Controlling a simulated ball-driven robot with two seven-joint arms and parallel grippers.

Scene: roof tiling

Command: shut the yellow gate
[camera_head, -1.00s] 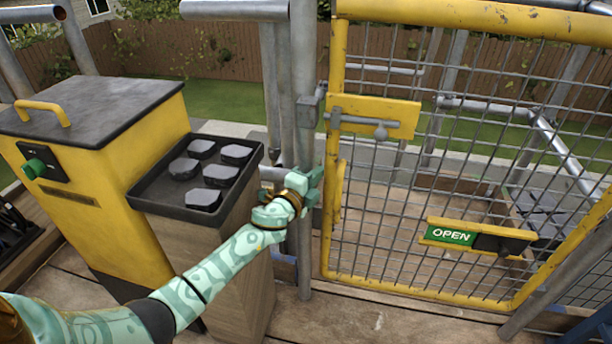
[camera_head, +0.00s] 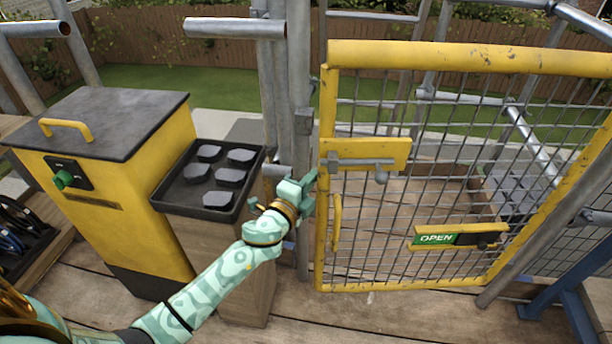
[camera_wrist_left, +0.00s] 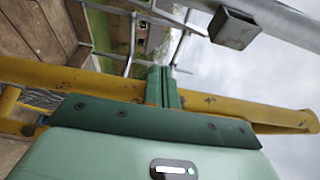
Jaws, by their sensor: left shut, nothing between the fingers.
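The yellow gate (camera_head: 424,57), a tube frame filled with grey mesh, stands at the right of the head view. Its free edge is beside the grey post (camera_head: 301,100), with a narrow gap. It carries a grey bolt (camera_head: 358,162), a yellow pull handle (camera_head: 336,222) and a green sign (camera_head: 436,239) reading OPEN. My left gripper (camera_head: 308,184) is shut and empty, close to the gate's free edge. In the left wrist view its fingers (camera_wrist_left: 164,85) lie against or just before a yellow gate tube (camera_wrist_left: 90,83); contact is unclear. My right gripper is out of view.
A yellow cabinet (camera_head: 130,200) and a black tray (camera_head: 180,204) of dark tiles on a wooden stand flank my left arm. Grey scaffold tubes (camera_head: 235,28) stand behind. A blue support (camera_head: 570,290) is at lower right. Plank floor before the gate is clear.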

